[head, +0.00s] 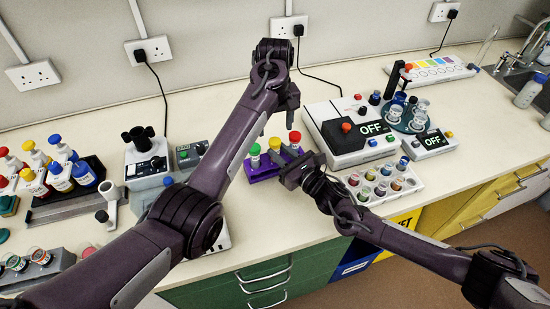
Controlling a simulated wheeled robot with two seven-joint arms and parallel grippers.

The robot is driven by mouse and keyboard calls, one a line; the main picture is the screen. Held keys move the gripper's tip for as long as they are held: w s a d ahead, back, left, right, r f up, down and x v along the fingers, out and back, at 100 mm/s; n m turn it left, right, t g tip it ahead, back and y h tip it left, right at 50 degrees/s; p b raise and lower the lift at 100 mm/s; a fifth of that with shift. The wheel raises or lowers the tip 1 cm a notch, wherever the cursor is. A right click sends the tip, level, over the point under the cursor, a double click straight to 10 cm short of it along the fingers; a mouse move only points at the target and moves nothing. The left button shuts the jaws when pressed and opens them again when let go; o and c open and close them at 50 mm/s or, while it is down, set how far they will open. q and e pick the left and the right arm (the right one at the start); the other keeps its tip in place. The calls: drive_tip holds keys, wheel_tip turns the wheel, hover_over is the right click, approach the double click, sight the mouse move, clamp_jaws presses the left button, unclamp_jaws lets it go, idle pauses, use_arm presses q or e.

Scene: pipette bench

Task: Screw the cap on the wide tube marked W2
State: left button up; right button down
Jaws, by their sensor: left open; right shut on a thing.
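A purple rack (262,172) stands near the bench's front middle and holds tubes with a green cap (254,149), a yellow cap (274,144) and a red cap (295,137). No W2 mark is readable, so I cannot tell which tube bears it. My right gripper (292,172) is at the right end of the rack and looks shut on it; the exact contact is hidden. My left gripper (290,105) is open, above and behind the capped tubes, pointing down, with nothing visible in it.
A white device reading OFF (345,131) stands behind right of the rack. A white tray of small vials (415,183) lies right of my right gripper. A grey-white device (150,165) and bottles (84,174) stand at left.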

use_arm(q)
drive_tip(key=o, duration=0.3)
drive_tip(key=shift+o, duration=0.2)
wheel_tip(320, 180, up, 8)
drive_tip(key=shift+f, duration=0.25)
use_arm(e)
drive_tip(key=c, duration=1.1)
unclamp_jaws()
